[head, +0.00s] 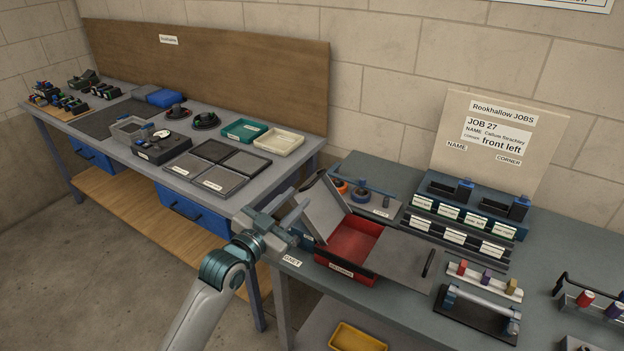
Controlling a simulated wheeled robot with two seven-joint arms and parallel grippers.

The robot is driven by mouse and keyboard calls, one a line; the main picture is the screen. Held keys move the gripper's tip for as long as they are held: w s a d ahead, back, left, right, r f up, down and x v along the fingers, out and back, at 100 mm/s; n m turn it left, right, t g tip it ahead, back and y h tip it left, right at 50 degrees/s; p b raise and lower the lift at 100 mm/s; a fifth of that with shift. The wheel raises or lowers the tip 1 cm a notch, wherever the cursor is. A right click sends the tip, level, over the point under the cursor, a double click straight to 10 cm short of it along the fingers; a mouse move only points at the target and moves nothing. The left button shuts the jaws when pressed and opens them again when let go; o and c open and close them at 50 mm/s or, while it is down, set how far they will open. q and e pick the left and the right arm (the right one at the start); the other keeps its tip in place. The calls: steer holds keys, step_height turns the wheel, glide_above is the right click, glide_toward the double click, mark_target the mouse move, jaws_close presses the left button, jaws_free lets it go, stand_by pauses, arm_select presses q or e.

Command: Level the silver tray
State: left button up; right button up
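A red box (352,243) with a dark rim sits at the left end of the near bench. A silver-grey panel (327,213) stands tilted at the box's left side; it may be the silver tray or a lid, I cannot tell which. A flat grey plate (415,259) with a black handle lies level at the box's right side. My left gripper (297,222) is just left of the tilted panel, near the bench's left edge. Whether it touches the panel, and how far its fingers are apart, is unclear. My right gripper is not in view.
A job board (497,135) reads JOB 27, corner front left. Labelled blocks (462,228), a blue clamp-like tool (362,192) and a black rack (477,313) crowd the bench. A second bench (180,187) at left holds grey panels and trays (283,142).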

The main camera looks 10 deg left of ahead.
mark_target(312, 182)
arm_select(q)
steer(key=p+x, duration=0.2)
steer(key=x, duration=0.6)
steer(key=shift+w+f, duration=0.1)
steer(key=shift+w, duration=0.1)
steer(key=shift+d, duration=0.1)
steer(key=shift+c, duration=0.3)
steer(key=shift+f, duration=0.1)
jaws_close()
